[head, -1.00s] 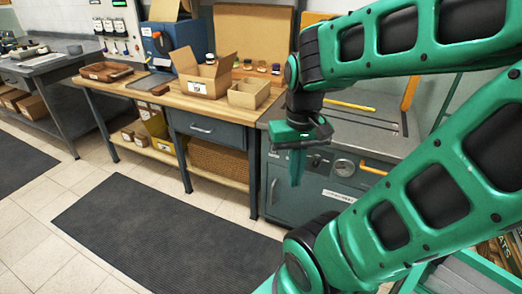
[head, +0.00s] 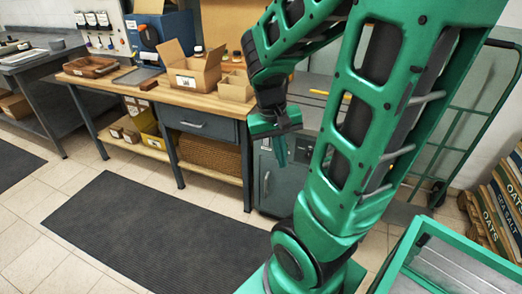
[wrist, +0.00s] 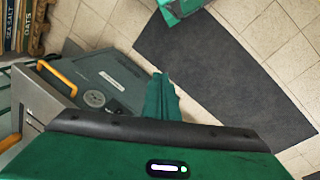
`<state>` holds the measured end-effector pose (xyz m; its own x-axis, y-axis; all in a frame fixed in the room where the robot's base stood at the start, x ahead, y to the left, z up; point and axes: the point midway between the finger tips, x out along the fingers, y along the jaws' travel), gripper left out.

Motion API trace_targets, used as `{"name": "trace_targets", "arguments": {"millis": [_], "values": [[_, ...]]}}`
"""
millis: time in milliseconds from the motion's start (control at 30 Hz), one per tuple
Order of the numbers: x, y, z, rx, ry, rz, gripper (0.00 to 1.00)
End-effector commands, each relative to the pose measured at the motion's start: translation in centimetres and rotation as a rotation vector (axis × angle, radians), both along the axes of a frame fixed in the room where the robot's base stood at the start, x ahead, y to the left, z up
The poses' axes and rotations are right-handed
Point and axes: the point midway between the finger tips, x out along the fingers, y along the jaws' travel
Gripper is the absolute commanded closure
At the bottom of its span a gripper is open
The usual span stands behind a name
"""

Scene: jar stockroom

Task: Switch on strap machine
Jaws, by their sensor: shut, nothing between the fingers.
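A low grey cabinet machine (head: 268,187), possibly the strap machine, stands at the right end of the workbench, mostly hidden behind my arm in the head view. In the wrist view its front panel (wrist: 112,72) shows a round dial (wrist: 95,98), a white label (wrist: 110,81) and a yellow handle (wrist: 57,77). I cannot make out a switch. My gripper (head: 281,158) is shut and empty, pointing down in front of the cabinet. In the wrist view my gripper (wrist: 160,92) overlaps the panel's edge; I cannot tell whether it touches.
The wooden workbench (head: 150,94) holds an open cardboard box (head: 194,80), a smaller box (head: 237,88) and a blue machine (head: 172,36). A dark mat (head: 150,225) lies on clear floor.

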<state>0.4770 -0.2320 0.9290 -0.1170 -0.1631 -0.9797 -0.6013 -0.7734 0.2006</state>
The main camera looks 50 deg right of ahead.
Motion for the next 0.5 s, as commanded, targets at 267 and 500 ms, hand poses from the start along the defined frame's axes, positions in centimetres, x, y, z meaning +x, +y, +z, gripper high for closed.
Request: {"name": "trace_targets", "arguments": {"millis": [267, 500], "values": [[4.4, -4.7, -4.7, -0.208, 0.095, -0.013, 1.0], [7.9, -8.4, -8.4, -0.413, 0.154, 0.028, 1.0]]}}
